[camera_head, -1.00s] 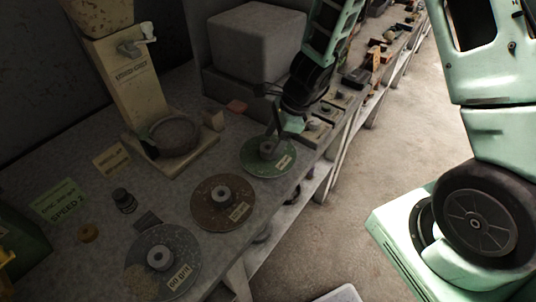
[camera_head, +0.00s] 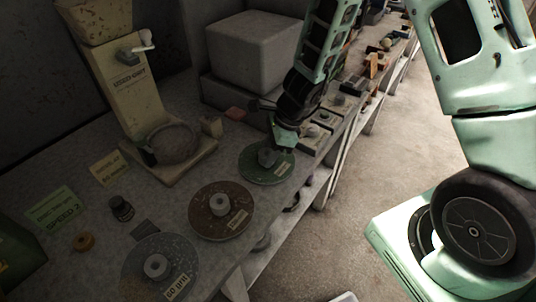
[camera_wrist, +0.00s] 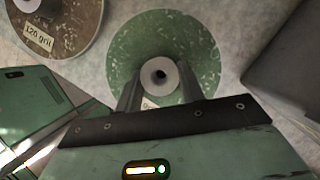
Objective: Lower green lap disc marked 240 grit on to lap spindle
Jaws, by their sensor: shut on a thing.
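The green lap disc (camera_head: 254,173) lies flat on the bench, and its upright grey hub (camera_head: 266,157) has a dark hole on top. In the wrist view the green disc (camera_wrist: 128,50) fills the upper middle, its pale label mostly hidden by my gripper. My gripper (camera_wrist: 160,90) is shut on the hub, one finger on each side; it also shows in the head view (camera_head: 273,150). I see no gap under the disc. A cream machine (camera_head: 134,100) stands behind to the left with a round grey ring (camera_head: 174,143) on its base; I cannot make out a spindle there.
A brown disc (camera_head: 207,222) marked 120 grit and a grey disc (camera_head: 150,284) lie nearer on the bench. A black knob-like part (camera_head: 121,208) and an orange ring (camera_head: 84,242) lie left. A grey box (camera_head: 250,50) stands behind.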

